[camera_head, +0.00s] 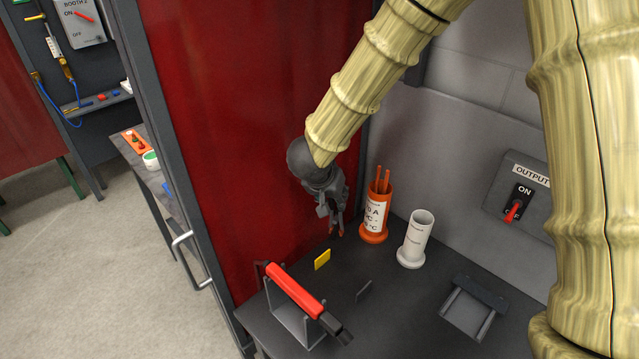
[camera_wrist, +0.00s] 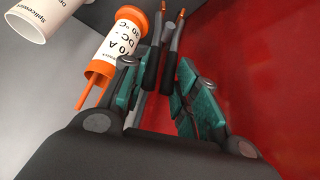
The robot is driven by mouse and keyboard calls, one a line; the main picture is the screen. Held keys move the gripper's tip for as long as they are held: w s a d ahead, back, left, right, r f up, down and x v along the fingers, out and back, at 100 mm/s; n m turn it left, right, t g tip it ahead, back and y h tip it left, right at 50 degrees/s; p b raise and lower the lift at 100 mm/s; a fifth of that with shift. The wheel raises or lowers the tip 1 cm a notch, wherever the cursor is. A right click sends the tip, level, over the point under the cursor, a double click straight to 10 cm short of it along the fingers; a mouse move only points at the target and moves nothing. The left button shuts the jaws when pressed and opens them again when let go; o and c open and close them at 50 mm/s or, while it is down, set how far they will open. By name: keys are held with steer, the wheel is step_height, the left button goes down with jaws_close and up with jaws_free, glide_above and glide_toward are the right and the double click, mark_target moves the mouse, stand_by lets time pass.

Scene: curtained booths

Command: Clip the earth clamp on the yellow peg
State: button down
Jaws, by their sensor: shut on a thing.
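My gripper (camera_head: 331,203) hangs over the back of the dark bench, beside the red curtain. It is shut on the earth clamp (camera_head: 336,229), a dark, two-armed clamp with copper-orange tips. In the wrist view the clamp (camera_wrist: 149,70) sits between the teal finger pads of my gripper (camera_wrist: 160,85), its two arms pointing away from my palm. The yellow peg (camera_head: 322,259) looks like a small upright yellow tab on the bench. It is below and slightly left of the clamp, apart from it. The peg does not show in the wrist view.
An orange canister (camera_head: 375,218) with orange rods stands close right of my gripper, and a white canister (camera_head: 415,241) beyond it. A red-handled tool (camera_head: 294,289) rests on a stand at the front left. A small grey tab (camera_head: 364,291) and grey bracket (camera_head: 466,313) are on the bench.

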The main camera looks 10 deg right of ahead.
steer(key=a+m+g+h+p, duration=0.1)
steer(key=p, duration=0.1)
steer(key=s+a+r+m+p, duration=0.1)
steer(key=a+m+p, duration=0.1)
steer(key=p, duration=0.1)
steer(key=a+r+m+g+h+p, duration=0.1)
steer(key=p, duration=0.2)
steer(key=shift+s+a+g+h, duration=0.3)
steer(key=shift+s, duration=0.05)
steer(key=shift+s, duration=0.2)
steer(key=shift+w, duration=0.1)
steer(key=shift+a+f, duration=0.1)
step_height(320, 180, down, 10)
steer(key=b, duration=0.3)
steer(key=shift+r, duration=0.25)
stand_by(1.4)
steer(key=shift+f, duration=0.1)
